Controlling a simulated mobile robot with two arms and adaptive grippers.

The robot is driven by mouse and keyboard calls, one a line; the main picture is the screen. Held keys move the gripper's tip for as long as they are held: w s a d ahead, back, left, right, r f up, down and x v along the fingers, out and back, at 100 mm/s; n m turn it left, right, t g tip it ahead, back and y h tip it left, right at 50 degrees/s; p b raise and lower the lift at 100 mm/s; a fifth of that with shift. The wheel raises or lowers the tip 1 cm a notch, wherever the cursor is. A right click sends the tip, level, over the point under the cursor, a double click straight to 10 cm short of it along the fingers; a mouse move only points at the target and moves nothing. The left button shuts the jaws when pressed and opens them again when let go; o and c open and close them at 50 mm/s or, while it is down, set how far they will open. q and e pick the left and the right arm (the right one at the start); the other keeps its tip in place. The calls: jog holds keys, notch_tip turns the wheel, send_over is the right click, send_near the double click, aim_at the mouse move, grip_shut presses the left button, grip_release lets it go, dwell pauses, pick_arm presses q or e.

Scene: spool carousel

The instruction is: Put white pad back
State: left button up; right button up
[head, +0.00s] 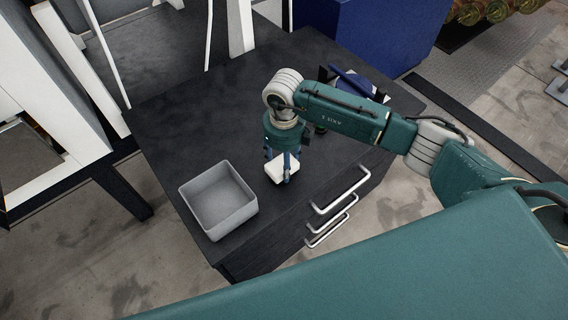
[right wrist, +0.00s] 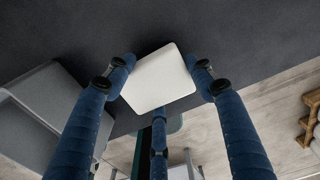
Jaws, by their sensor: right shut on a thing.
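The white pad (head: 281,168) is a small, pale block near the middle of the dark cabinet top in the head view. My right gripper (head: 283,162) comes down on it from above, with its blue fingers around it. In the right wrist view the white pad (right wrist: 158,79) sits between the fingertips of my right gripper (right wrist: 160,82), which is shut on it. I cannot tell whether the pad touches the cabinet top. My left gripper is not in view.
An open, empty grey bin (head: 218,200) stands on the black cabinet top (head: 170,125), left of the pad. Silver drawer handles (head: 340,190) stick out at the cabinet's front. A blue object (head: 352,80) lies behind my right arm. White frame posts rise at the left.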

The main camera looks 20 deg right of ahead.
jog(key=shift+f, duration=0.95)
jog(key=o, duration=0.7)
jog(key=shift+f, duration=0.15)
jog(key=o, duration=0.4)
